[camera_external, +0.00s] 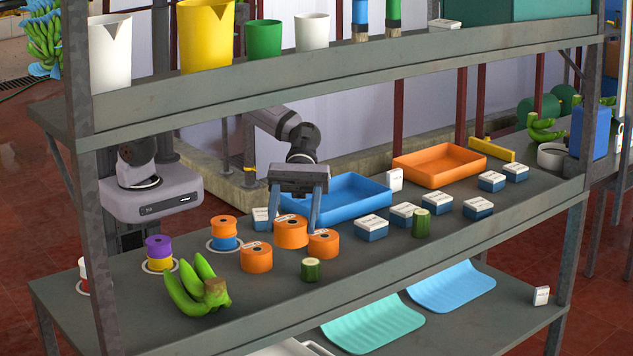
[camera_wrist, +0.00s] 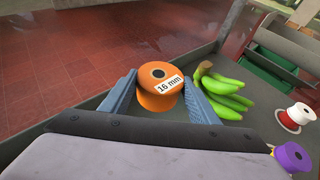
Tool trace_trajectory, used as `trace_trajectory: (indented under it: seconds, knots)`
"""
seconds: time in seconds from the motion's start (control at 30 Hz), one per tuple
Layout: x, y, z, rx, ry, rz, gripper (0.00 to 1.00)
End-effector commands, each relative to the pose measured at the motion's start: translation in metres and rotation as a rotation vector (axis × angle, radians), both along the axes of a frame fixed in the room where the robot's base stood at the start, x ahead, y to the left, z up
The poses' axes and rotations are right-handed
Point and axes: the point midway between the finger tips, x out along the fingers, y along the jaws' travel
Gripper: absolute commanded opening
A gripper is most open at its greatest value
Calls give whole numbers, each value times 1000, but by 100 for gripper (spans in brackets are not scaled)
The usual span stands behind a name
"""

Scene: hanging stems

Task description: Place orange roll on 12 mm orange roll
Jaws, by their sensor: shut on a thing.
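My gripper (camera_external: 293,222) is shut on an orange roll (camera_external: 291,234), one finger on each side. In the wrist view the held orange roll (camera_wrist: 160,92) sits upright between the fingers, and its label reads "16 mm". One orange roll (camera_external: 256,259) stands to its lower left on the shelf, and another orange roll (camera_external: 323,244) is close at its right. Their labels are too small to read in the external view. Whether the held roll touches the shelf or hangs just above it is hard to tell.
An orange-on-blue stack (camera_external: 223,229), a purple-on-yellow stack (camera_external: 158,248) and green bananas (camera_external: 199,287) are at the left. A blue tray (camera_external: 350,200) stands behind. Several white-and-blue boxes (camera_external: 372,228) and green cut pieces (camera_external: 311,269) are nearby. The upper shelf (camera_external: 350,62) spans overhead.

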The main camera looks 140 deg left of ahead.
Motion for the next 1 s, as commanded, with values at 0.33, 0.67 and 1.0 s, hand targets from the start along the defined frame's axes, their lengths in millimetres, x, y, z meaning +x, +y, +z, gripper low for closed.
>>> trace_trajectory:
  seconds: [0.33,0.67,1.0]
  knots:
    - [-43,128,76,3,-3,227,29]
    - [-95,163,63,-1,2,370,29]
    - [-104,161,28,2,-2,401,29]
